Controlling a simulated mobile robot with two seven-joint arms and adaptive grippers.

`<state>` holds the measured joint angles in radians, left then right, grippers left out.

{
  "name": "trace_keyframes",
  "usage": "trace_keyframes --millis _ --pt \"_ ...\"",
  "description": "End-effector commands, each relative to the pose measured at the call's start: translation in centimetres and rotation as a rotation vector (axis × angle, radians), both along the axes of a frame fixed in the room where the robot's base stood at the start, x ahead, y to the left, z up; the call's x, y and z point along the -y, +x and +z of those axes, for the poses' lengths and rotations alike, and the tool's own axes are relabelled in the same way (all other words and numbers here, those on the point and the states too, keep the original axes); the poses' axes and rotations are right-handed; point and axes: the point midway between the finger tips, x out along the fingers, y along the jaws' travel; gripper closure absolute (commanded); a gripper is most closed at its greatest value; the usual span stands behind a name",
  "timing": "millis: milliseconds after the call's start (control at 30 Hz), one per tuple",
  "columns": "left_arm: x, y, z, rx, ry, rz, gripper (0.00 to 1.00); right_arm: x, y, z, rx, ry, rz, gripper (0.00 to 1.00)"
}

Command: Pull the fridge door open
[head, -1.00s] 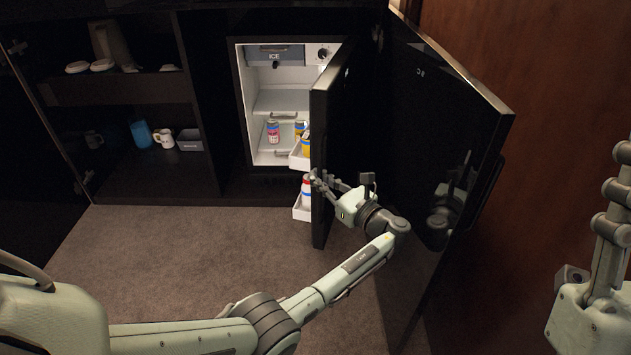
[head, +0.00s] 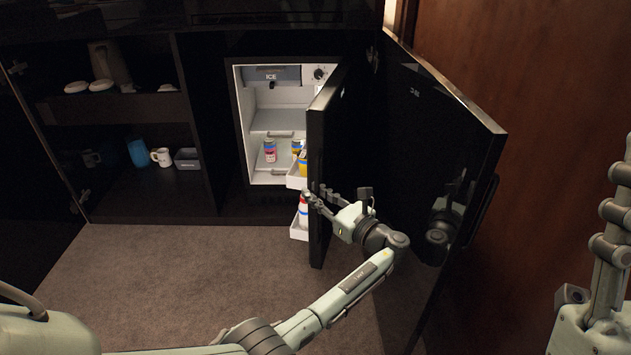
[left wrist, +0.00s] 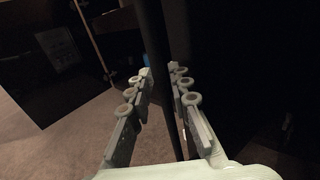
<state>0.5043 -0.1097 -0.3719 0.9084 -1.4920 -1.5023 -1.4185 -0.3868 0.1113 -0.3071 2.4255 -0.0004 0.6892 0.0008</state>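The black fridge door (head: 316,180) stands partly open, swung out toward me, in the head view. The white fridge interior (head: 277,120) shows to its left. My left gripper (head: 319,197) is at the door's free edge, below mid-height. In the left wrist view, the door edge (left wrist: 158,45) runs between the two fingers (left wrist: 160,78), which stand apart. A gap shows beside the door, so I see no firm clamp. My right gripper (head: 613,215) is partly in view at the right edge, away from the fridge; its other finger is not visible.
A large black cabinet door (head: 445,130) stands open right of the fridge door, close to my left wrist. An open cupboard with a blue cup (head: 138,153) and mug (head: 162,157) is at the left. Carpet (head: 210,275) in front is clear.

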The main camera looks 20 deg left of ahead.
Motion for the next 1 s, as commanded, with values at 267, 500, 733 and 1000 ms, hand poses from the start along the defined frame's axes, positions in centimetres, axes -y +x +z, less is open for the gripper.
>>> trace_keyframes --millis 267,500,733,1000 --pt "-0.1 -0.1 5.5 0.004 -0.001 0.001 0.81 0.0 0.0 -0.1 -0.002 -0.001 0.000 0.60" --pt "0.0 -0.2 8.2 -0.001 0.000 0.001 0.81 0.0 0.0 -0.1 -0.003 -0.001 0.001 0.60" --pt "0.0 -0.2 8.5 -0.002 0.000 0.002 0.81 0.0 0.0 -0.1 -0.003 -0.001 0.001 0.60" --pt "-0.3 0.4 10.5 0.028 -0.002 -0.004 1.00 0.0 0.0 0.3 -0.003 -0.001 0.001 0.60"
